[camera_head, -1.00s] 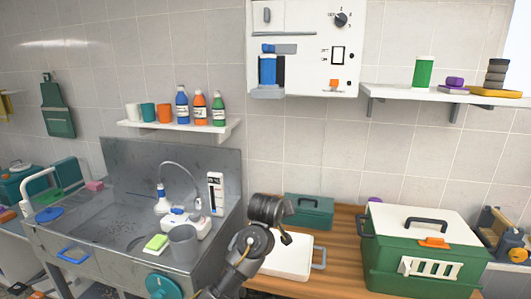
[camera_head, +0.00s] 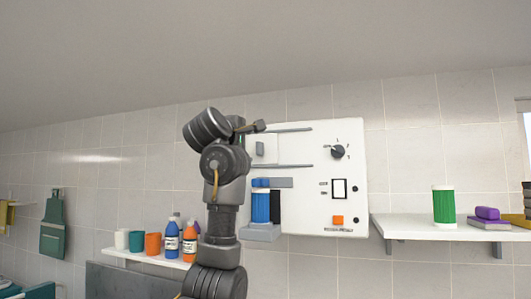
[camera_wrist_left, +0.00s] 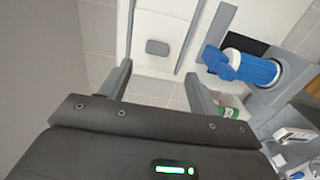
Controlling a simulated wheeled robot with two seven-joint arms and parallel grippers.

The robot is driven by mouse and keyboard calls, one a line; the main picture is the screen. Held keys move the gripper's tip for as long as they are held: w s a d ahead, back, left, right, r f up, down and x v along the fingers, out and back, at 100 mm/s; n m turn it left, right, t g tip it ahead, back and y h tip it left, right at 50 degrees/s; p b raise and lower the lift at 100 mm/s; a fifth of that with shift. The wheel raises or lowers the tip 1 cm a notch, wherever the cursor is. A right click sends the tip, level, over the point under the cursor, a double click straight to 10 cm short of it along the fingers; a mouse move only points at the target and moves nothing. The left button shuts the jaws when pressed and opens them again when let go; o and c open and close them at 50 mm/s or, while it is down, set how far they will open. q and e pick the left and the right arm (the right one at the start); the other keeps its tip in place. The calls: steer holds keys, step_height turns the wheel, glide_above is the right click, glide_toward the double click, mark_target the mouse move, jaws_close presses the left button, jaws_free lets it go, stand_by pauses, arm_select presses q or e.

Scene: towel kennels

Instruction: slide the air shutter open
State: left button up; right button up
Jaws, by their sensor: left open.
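The air shutter is a pale sliding plate between two grey rails at the upper left of the white wall unit (camera_head: 300,205). Its small grey handle (camera_head: 260,148) shows just right of my left gripper (camera_head: 256,127). In the left wrist view, the handle (camera_wrist_left: 157,47) sits ahead, roughly between the two open fingers (camera_wrist_left: 160,85) and apart from them. The left gripper is empty. The arm hides the left edge of the unit in the head view. My right gripper is not in view.
Below the shutter, a blue cylinder (camera_head: 260,207) stands in a grey holder on the unit, close to the right finger in the wrist view. A dial (camera_head: 338,151) and switch (camera_head: 339,188) are to the right. Bottles (camera_head: 189,242) stand on a shelf below.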

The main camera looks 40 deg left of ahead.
mark_target(258, 148)
arm_select(q)
steer(key=p+x, duration=0.3)
steer(key=x, duration=0.1)
steer(key=p+x, duration=0.3)
steer(key=x, duration=0.2)
steer(key=shift+r, duration=0.2)
steer(key=shift+w+a+p, duration=0.3)
steer(key=shift+p, duration=0.25)
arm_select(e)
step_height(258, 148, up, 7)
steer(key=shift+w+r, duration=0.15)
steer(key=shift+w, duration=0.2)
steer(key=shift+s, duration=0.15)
arm_select(q)
steer(key=shift+f, duration=0.1)
